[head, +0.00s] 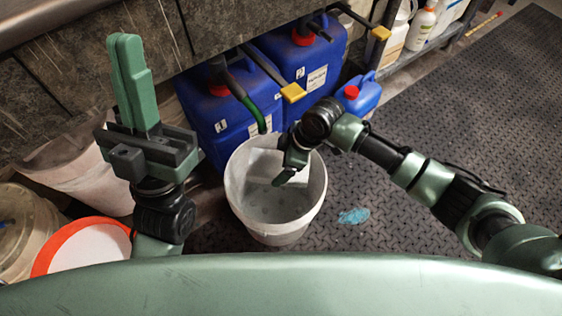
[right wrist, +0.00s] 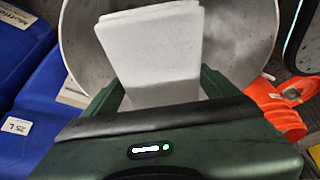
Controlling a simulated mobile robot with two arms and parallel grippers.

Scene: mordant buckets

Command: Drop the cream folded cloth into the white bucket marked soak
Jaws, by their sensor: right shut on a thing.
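The white bucket (head: 235,190) stands open on the dark floor in the middle of the head view; no soak marking is readable. Its inside wall fills the top of the right wrist view (right wrist: 240,40). My right gripper (head: 284,172) points down into or over the bucket's mouth. It is shut on the pale folded cloth (right wrist: 155,60), which shows between its fingers against the bucket's inside. My left gripper (head: 128,80) points up, shut and empty, left of the bucket.
Blue jerrycans (head: 222,118) with red caps stand close behind the bucket. A pale bucket (head: 90,170) and a container with an orange rim (head: 50,252) are at the left. A blue spill (head: 354,216) marks the floor. The floor at right is clear.

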